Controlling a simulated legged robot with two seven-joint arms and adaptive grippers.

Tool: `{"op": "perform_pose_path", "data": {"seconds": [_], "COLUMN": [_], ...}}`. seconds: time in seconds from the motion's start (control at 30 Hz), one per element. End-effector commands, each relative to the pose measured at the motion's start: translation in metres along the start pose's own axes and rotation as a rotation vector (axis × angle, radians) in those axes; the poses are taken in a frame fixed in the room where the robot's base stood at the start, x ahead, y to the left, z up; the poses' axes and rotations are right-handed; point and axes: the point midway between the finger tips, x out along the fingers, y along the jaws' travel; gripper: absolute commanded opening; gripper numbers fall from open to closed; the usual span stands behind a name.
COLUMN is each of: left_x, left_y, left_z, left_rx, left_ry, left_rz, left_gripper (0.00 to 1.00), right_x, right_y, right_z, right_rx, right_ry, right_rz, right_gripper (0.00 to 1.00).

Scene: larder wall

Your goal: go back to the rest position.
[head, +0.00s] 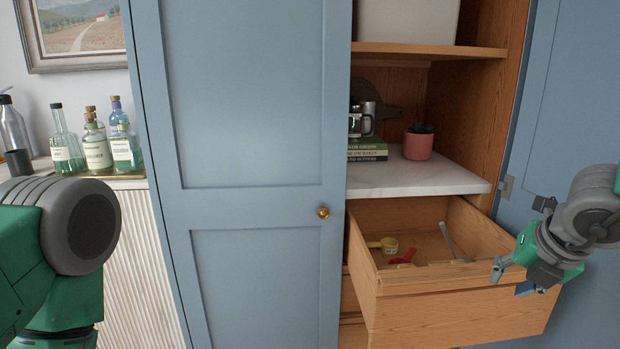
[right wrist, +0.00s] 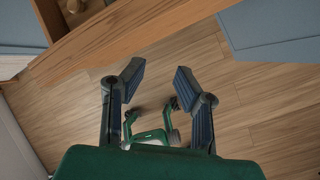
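My right gripper (head: 511,279) is at the right of the head view, beside the front right corner of an open wooden drawer (head: 455,312). In the right wrist view its two fingers (right wrist: 158,74) stand wide apart with nothing between them, over the wood floor. The drawer's edge (right wrist: 130,35) crosses the top left of that view. A green and grey part of my left arm fills the left edge of the head view; the left gripper is out of frame.
The left blue cupboard door (head: 250,120) is shut; the right door (head: 575,110) stands open behind my right arm. A yellow item (head: 389,245), a red item and a metal utensil lie in the drawer. Bottles (head: 97,150) stand at left. A potted plant (head: 418,146) stands on the marble shelf.

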Motion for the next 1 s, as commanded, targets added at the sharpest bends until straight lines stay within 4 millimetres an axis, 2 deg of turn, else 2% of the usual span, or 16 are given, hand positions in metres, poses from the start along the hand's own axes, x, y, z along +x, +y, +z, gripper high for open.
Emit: {"op": "perform_pose_path", "data": {"seconds": [0.27,0.47,0.57,0.67,0.77,0.87,1.0], "left_x": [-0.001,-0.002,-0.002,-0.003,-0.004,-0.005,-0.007], "left_y": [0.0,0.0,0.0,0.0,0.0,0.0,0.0], "left_z": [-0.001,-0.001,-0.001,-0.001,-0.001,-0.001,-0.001], "left_rx": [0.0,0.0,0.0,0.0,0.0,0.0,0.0], "left_ry": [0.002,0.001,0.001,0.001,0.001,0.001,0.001], "left_rz": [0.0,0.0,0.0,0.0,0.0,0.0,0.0], "left_gripper": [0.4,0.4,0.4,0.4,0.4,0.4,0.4], "right_x": [0.032,0.06,0.076,0.094,0.112,0.129,0.145], "right_y": [-0.035,-0.072,-0.096,-0.124,-0.15,-0.168,-0.181], "right_z": [-0.035,-0.068,-0.09,-0.118,-0.151,-0.188,-0.249], "right_rx": [-0.372,-0.796,-1.089,-1.481,-1.944,-2.404,-2.999], "right_ry": [0.082,0.193,0.278,0.394,0.517,0.608,0.623], "right_rz": [-0.123,-0.22,-0.259,-0.273,-0.228,-0.108,0.186], "right_gripper": [0.27,0.27,0.27,0.27,0.27,0.27,0.27]}}
